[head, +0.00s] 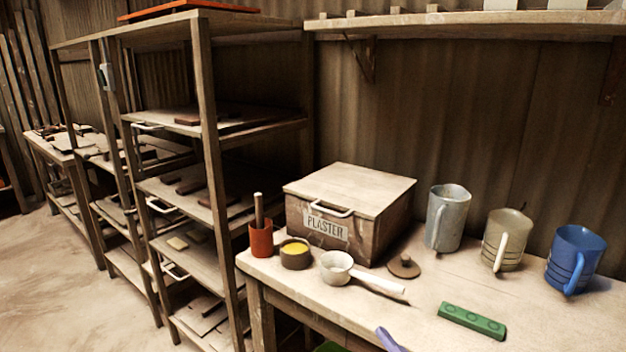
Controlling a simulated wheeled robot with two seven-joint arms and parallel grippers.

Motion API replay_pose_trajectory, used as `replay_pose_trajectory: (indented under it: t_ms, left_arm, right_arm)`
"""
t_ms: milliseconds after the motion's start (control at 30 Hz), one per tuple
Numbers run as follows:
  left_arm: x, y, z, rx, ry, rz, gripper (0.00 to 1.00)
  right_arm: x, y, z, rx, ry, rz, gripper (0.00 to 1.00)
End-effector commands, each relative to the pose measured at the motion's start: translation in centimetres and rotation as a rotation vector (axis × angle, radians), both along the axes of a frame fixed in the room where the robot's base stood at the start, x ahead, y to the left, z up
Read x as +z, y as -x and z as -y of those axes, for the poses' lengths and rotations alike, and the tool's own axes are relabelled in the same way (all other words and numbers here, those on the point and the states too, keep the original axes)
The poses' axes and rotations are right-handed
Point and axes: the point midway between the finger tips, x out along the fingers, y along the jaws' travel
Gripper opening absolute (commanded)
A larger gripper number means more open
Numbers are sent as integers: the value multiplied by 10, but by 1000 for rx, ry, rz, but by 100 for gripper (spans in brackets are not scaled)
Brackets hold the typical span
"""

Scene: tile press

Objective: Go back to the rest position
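Neither of my grippers shows in the head view, and no part of my arms can be made out. The work table (440,290) stands at the right. On it are a wooden box marked PLASTER (350,212) with its lid down, and a white ladle (338,268) with its handle pointing right. A red cup (261,240) with a brown stick in it and a small dark pot of yellow stuff (295,250) stand at the table's left end.
A grey jug (447,217), a beige jug (508,238) and a blue jug (577,257) stand along the back. A green bar (471,321) and a brown round lid (403,266) lie in front. A wooden rack (207,130) stands left. Floor (60,270) is clear at far left.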

Motion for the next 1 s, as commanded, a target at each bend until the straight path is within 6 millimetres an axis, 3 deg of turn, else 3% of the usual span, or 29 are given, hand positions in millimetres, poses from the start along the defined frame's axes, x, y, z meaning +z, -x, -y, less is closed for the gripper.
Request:
replay_pose_trajectory:
  t_ms: [33, 200, 300, 400, 500, 600, 1000]
  left_arm:
    - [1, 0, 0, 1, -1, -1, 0]
    - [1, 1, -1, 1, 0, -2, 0]
    - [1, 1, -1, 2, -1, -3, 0]
    - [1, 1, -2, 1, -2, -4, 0]
    - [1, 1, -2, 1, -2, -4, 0]
    - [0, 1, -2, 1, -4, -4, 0]
    - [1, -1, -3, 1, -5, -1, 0]
  right_arm:
    - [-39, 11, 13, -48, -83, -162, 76]
    - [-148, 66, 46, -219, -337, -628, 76]
    - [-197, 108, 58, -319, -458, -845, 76]
    - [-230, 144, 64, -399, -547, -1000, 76]
    - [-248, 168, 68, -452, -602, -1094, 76]
    - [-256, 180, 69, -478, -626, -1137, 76]
    - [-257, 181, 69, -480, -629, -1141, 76]
